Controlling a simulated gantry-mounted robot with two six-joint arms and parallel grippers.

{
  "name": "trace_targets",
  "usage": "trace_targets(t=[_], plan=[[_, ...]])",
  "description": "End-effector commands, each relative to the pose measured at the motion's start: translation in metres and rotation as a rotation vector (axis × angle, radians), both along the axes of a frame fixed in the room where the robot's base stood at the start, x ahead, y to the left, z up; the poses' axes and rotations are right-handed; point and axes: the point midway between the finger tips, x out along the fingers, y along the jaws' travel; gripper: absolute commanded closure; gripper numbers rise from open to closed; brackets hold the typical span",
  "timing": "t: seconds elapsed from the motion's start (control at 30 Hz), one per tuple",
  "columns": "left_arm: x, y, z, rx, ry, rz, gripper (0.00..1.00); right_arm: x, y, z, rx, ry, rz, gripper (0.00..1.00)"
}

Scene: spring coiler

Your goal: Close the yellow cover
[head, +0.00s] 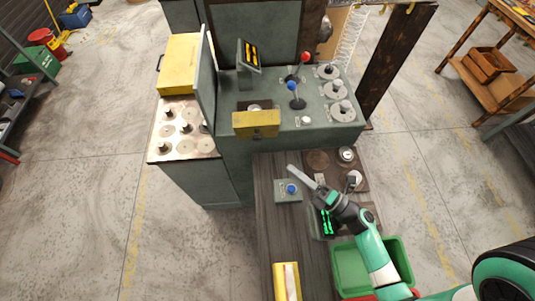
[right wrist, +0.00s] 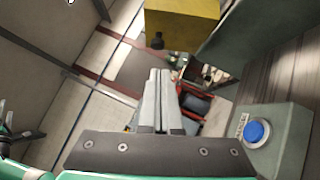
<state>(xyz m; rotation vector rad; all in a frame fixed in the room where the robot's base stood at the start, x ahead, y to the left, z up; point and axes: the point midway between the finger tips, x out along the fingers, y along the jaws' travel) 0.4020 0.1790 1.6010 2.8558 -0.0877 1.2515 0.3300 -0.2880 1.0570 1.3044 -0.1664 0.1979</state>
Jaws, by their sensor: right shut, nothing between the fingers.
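A small yellow cover (head: 256,125) sticks out at the front edge of the grey-green machine top, in front of a recess with a round metal part. A yellow block with a dark knob below it (right wrist: 182,22) shows at the top of the right wrist view and looks like this cover. A larger yellow panel (head: 179,65) stands raised behind the pin plate at the left; I cannot tell which one the task names. My right gripper (head: 291,168) is shut and empty, below and to the right of the small cover, apart from it. Its closed fingers show in the wrist view (right wrist: 158,100). My left gripper is out of view.
A blue-button box (head: 289,189) sits on the dark bench right by my right gripper. Levers with red and blue knobs (head: 291,87) rise from the machine top. A green bin (head: 402,272) and a yellow box (head: 287,280) are nearer. Floor left of the bench is clear.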

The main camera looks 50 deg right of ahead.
Motion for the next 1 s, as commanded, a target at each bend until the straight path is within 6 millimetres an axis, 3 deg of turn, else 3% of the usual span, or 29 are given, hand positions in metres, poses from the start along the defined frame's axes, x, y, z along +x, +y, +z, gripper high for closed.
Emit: trace_targets(t=[0.17, 0.6, 1.0], plan=[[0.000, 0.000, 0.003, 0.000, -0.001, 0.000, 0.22, 0.012, 0.001, 0.006, -0.002, -0.004, 0.006, 1.00], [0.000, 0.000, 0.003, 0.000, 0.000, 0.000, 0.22, 0.086, 0.006, 0.024, -0.001, -0.005, 0.005, 1.00], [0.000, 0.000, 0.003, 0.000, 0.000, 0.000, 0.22, 0.098, 0.006, 0.027, -0.001, -0.003, 0.003, 1.00]])
